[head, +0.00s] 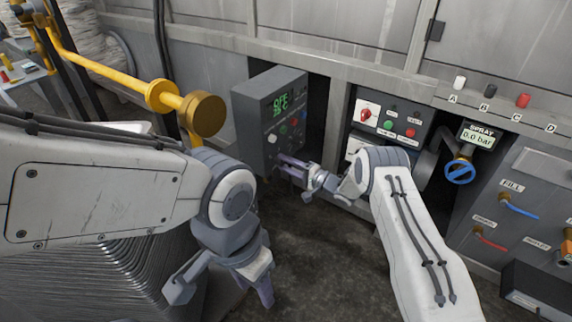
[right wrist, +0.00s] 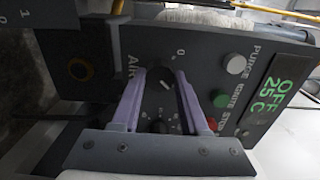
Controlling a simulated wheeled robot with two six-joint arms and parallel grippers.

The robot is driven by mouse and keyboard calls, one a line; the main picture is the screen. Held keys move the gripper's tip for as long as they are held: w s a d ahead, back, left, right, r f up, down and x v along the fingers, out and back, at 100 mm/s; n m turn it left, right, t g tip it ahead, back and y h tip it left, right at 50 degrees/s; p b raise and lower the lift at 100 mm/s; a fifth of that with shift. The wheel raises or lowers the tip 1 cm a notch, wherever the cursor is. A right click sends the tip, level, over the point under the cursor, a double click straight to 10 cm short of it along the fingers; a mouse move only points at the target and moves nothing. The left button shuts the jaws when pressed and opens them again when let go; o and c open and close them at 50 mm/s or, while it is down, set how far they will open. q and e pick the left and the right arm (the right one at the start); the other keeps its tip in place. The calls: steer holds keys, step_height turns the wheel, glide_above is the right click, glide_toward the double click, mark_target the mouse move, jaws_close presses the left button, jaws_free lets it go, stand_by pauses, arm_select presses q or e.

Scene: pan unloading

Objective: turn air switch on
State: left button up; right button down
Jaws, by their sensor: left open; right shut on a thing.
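The air switch (right wrist: 158,92) is a dark round knob beside the printed word AIR, with a 0 mark near it, in the right wrist view. It sits on a dark grey control box (head: 254,122) whose green display (head: 281,103) reads OFF and 25 C. My right gripper (right wrist: 160,76) has its purple fingers on both sides of the knob, shut on it. In the head view the right gripper (head: 285,164) is at the box's lower front, where it hides the knob. My left gripper (head: 224,290) is open and empty, low over the floor.
White, green and red buttons (right wrist: 221,98) sit close beside the knob. A second panel with a red switch (head: 367,114) is to the right, then a spray valve with a blue handle (head: 460,171). A yellow pipe (head: 110,75) runs at the left.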

steer(key=shift+c, duration=2.1)
jaws_free()
steer(key=shift+d, duration=0.1)
steer(key=p+v, duration=0.3)
steer(key=v, duration=0.7)
steer(key=shift+s+d+p, duration=0.15)
steer(key=shift+s+p, duration=0.05)
steer(key=shift+p, duration=0.1)
